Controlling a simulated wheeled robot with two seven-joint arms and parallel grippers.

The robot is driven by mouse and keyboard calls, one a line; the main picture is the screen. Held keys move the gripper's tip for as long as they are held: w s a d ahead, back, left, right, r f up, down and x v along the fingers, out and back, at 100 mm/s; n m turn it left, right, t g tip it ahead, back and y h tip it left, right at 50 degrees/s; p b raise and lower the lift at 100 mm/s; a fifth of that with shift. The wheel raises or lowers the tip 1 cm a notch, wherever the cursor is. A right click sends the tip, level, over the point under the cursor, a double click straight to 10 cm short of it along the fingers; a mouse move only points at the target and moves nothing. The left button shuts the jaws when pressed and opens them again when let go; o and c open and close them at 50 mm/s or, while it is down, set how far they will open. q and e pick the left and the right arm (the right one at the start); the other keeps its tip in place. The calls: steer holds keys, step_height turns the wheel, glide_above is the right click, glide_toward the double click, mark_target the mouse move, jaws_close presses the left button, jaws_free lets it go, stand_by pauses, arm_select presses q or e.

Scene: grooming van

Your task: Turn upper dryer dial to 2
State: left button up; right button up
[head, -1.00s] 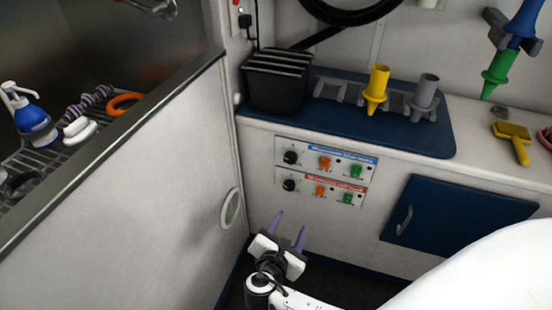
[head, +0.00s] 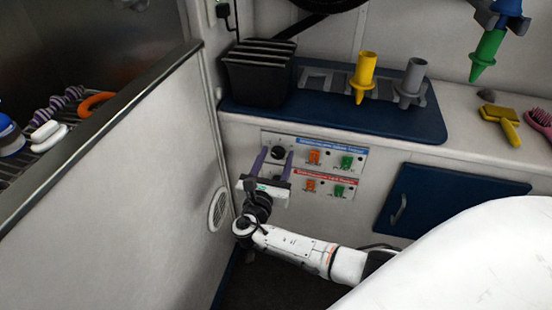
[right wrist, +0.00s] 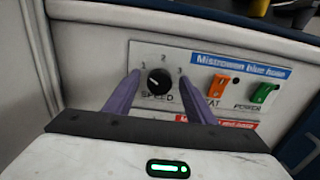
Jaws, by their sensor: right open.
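The upper dryer panel with a blue label strip (head: 330,146) is on the white wall below the counter. Its black speed dial (head: 278,153) also shows in the right wrist view (right wrist: 159,81), with 1, 2 and 3 printed around it. A small light mark shows on the dial's left side; I cannot tell exactly which number it points to. My right gripper (head: 276,151) is open, its purple fingers on either side of the dial, with gaps visible in the wrist view. My left gripper is not in view.
An orange switch (right wrist: 220,90) and a green switch (right wrist: 263,95) sit right of the dial. The lower red-labelled panel (head: 340,197) is just below. A white partition (head: 120,210) stands at left, a blue cabinet door (head: 440,200) at right.

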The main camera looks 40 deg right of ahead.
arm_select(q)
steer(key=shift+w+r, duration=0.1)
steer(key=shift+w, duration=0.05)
arm_select(e)
steer(key=shift+w+d, duration=0.1)
steer(key=c, duration=1)
